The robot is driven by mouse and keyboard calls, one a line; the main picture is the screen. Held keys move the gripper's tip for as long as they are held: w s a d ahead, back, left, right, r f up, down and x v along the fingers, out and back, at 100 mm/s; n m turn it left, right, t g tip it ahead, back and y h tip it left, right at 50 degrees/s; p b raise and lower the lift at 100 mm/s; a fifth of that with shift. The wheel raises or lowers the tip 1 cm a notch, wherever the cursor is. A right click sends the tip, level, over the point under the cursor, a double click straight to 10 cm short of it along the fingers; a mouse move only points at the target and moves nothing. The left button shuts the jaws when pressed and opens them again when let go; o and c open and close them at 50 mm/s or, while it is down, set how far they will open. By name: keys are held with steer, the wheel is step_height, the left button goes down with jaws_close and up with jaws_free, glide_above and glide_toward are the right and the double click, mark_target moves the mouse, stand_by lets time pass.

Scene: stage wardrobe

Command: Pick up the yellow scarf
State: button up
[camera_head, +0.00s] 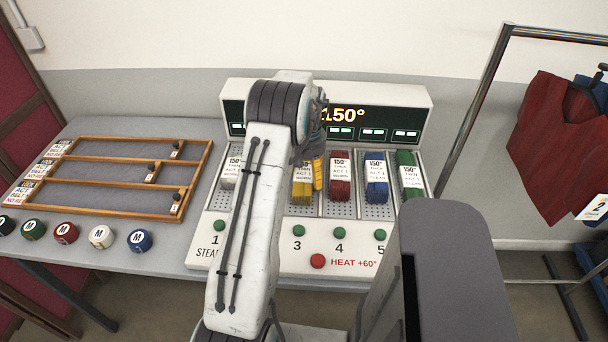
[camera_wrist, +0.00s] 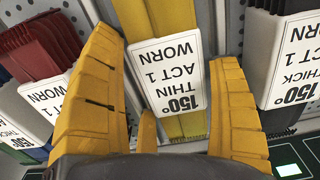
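The yellow scarf (camera_head: 301,191) lies folded in a slot of the white steamer panel (camera_head: 262,235), partly behind my arm. In the wrist view the yellow scarf (camera_wrist: 172,20) runs between my fingers, with a white tag reading 150°, THIN, ACT 1, WORN. My gripper (camera_wrist: 160,48) has orange-yellow fingers, one on each side of the scarf and tag, standing apart. It is open. In the head view one finger of my gripper (camera_head: 318,172) shows at the scarf's right edge; the other is hidden. I cannot tell whether the fingers touch the scarf.
Red (camera_head: 340,186), blue (camera_head: 376,190) and green (camera_head: 408,182) tagged cloths fill slots to the right; a whitish one (camera_head: 231,172) is at left. Round buttons line the front, including red HEAT (camera_head: 317,261). A wooden rack (camera_head: 205,165) stands left; a garment rail (camera_head: 478,105) stands right.

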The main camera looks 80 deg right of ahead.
steer(key=c, duration=0.8)
steer(key=shift+r, duration=0.1)
